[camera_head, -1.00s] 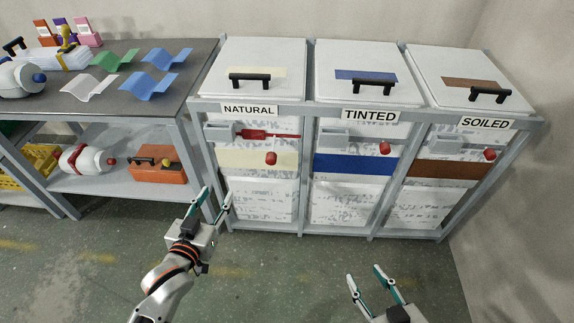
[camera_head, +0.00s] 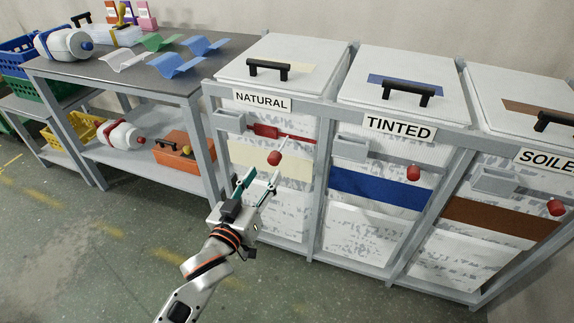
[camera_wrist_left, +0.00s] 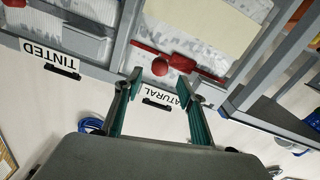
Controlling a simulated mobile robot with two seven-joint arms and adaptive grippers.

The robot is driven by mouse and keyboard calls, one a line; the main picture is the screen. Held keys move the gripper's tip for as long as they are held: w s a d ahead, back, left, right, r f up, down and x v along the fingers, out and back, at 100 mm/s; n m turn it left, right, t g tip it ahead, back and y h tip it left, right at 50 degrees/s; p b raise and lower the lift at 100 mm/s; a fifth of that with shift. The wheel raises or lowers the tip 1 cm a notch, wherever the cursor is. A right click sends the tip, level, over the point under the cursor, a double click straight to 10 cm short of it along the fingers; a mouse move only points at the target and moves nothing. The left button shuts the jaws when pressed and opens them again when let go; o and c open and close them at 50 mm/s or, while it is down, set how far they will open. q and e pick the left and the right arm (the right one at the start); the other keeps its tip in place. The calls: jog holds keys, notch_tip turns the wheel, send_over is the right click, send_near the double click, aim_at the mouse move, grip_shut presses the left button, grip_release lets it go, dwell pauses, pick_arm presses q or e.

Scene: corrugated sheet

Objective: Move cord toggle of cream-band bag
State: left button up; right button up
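The cream-band bag (camera_head: 242,200) stands in the left bay of the rack, under the NATURAL label (camera_head: 263,101). Its cord toggle (camera_head: 274,158), a small red cylinder, sits at the upper edge of the cream band; it also shows in the left wrist view (camera_wrist_left: 160,67). A red flat piece (camera_head: 265,131) is just above it, with a thin bar running right. My left gripper (camera_head: 264,176) is open and empty, its fingertips pointing up just below the toggle in the head view. I cannot tell the depth gap. My right gripper is out of view.
The TINTED (camera_head: 399,127) and SOILED bays stand to the right, each with a red toggle. Grey rack posts and rails frame the bags. A workbench (camera_head: 120,75) with bottles and wavy sheets is at left; an orange box (camera_head: 175,157) sits on its lower shelf.

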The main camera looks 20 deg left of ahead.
aim_at(272, 163)
pick_arm(q)
jog(key=shift+w+d, duration=0.1)
jog(key=shift+w, duration=0.3)
jog(key=w+b, duration=0.1)
jog(key=w, duration=0.4)
jog(key=shift+w+f, duration=0.1)
jog(key=shift+w, duration=0.95)
grip_shut()
